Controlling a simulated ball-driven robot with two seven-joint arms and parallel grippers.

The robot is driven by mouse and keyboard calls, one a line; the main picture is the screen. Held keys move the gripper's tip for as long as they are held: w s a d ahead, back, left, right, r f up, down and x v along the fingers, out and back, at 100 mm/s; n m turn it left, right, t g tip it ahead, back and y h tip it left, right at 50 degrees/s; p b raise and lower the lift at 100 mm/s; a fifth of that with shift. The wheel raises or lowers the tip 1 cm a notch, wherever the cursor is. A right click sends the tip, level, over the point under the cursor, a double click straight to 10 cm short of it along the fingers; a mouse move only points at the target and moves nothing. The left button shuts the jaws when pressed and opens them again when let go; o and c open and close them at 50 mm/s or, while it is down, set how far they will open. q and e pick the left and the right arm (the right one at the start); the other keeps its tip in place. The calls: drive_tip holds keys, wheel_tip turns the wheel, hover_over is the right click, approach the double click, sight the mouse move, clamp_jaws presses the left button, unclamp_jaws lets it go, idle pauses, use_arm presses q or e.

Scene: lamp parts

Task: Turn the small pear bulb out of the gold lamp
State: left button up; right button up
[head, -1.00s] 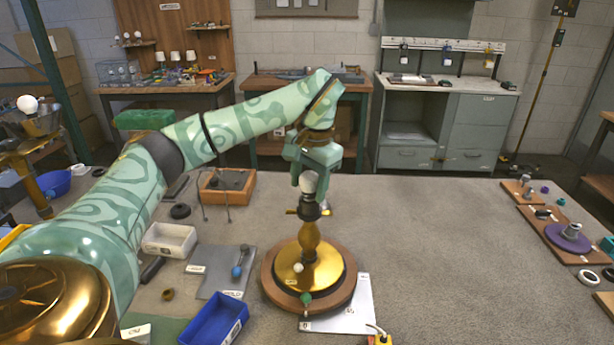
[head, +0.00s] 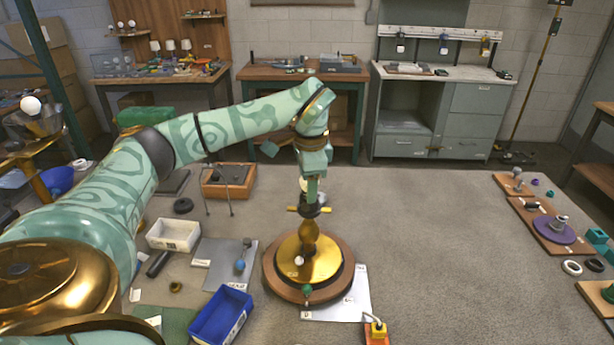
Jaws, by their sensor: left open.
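The gold lamp (head: 309,262) stands upright on a round wooden board (head: 274,284) near the middle of the table. It has a wide gold base, a slim gold stem and a dark socket on top. My left gripper (head: 311,192) points straight down over the socket, with its jaws open around the bulb. The small pear bulb (head: 303,184) is pale and mostly hidden behind the near finger; only a sliver shows. I cannot tell whether the fingers touch it. My right gripper is not in view.
A blue bin (head: 221,316), a white bin (head: 173,235) and a grey mat (head: 220,277) lie left of the lamp. A yellow and orange item (head: 376,332) is at the front edge. The table between the lamp and the right-hand boards (head: 541,226) is clear.

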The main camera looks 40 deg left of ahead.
use_arm(q)
drive_tip(key=shift+m, duration=0.3)
drive_tip(key=m+p, duration=0.2)
drive_tip(key=m, duration=0.1)
drive_tip(key=shift+r+p, duration=0.15)
drive_tip(key=shift+p, duration=0.15)
drive_tip(key=m+p, duration=0.1)
drive_tip(key=m, duration=0.2)
drive_tip(key=shift+m+t+h+p, duration=0.3)
drive_tip(key=shift+m+h+p, duration=0.05)
drive_tip(key=shift+m+h, duration=0.05)
drive_tip(key=shift+f, duration=0.2)
drive_tip(key=c, duration=0.7)
drive_tip(key=n, duration=0.2)
drive_tip(key=n+p, duration=0.1)
drive_tip(key=n, duration=0.2)
drive_tip(key=shift+r+y, duration=0.2)
drive_tip(key=shift+y, duration=0.1)
drive_tip(key=shift+f+n, duration=0.1)
drive_tip(key=shift+n, duration=0.9)
